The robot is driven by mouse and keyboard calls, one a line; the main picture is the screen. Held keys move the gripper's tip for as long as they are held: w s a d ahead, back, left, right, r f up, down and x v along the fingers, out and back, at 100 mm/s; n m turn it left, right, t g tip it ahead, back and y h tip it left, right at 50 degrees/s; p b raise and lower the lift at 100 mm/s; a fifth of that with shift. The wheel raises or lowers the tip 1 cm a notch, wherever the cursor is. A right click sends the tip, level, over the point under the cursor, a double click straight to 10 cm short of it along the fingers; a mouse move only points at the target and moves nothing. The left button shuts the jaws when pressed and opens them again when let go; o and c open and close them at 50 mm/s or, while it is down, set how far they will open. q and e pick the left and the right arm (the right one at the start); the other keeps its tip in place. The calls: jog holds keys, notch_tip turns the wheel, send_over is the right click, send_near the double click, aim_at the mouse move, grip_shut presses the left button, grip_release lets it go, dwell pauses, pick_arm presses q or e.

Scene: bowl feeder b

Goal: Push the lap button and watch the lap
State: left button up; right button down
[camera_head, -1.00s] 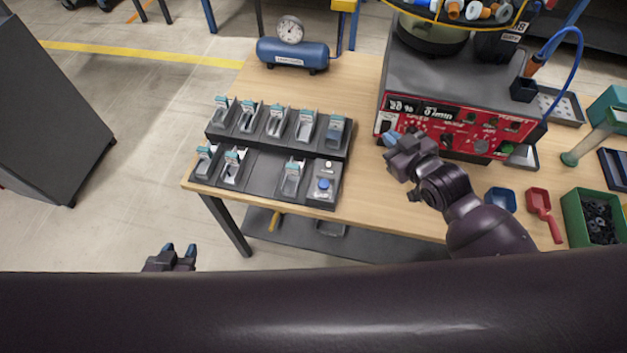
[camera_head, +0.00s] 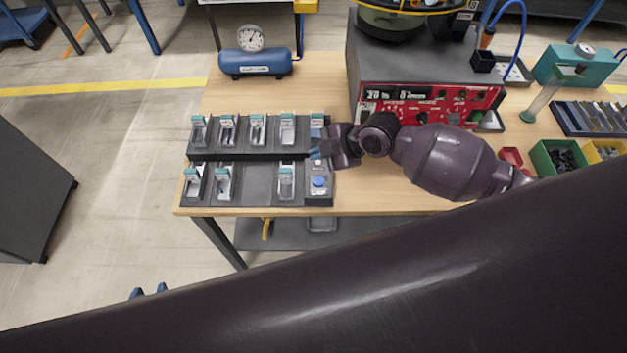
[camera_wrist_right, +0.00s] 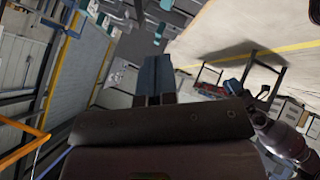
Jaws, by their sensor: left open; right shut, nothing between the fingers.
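A small grey box with a round blue button (camera_head: 319,182) is at the right end of the front rack row; a small pale round part sits above the button. Whether this is the lap button I cannot read. My right gripper (camera_head: 317,151) is shut and empty, reaching left over the back part of this box, a little behind the blue button and apart from it. Its closed blue fingers also show in the right wrist view (camera_wrist_right: 156,76). My left gripper (camera_head: 149,291) is low at the left, open, with only its blue fingertips showing above my dark body part.
The two-row rack (camera_head: 262,184) holds several small bins with teal-topped cards. Behind my right arm stands the feeder's red control panel (camera_head: 400,93), its bowl (camera_head: 405,22) cut off above. A blue tank with a gauge (camera_head: 254,62) stands at the back left. Green (camera_head: 545,165) and yellow bins are at right.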

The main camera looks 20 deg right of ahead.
pick_arm(q)
jog(key=shift+d, duration=0.2)
pick_arm(e)
jog(key=shift+n, duration=0.3)
jog(key=shift+f, duration=0.1)
jog(key=b, duration=0.4)
send_over(319, 183)
notch_tip(319, 183, down, 8)
jog(key=shift+r, duration=0.25)
jog(key=shift+f+b, duration=0.6)
jog(key=shift+b, duration=0.05)
pick_arm(q)
jog(key=f, duration=0.1)
jog(key=w+f, duration=0.1)
jog(key=f, duration=0.1)
jog(key=shift+w+f+t, duration=0.1)
jog(key=shift+w+t, duration=0.15)
jog(key=shift+t, duration=0.05)
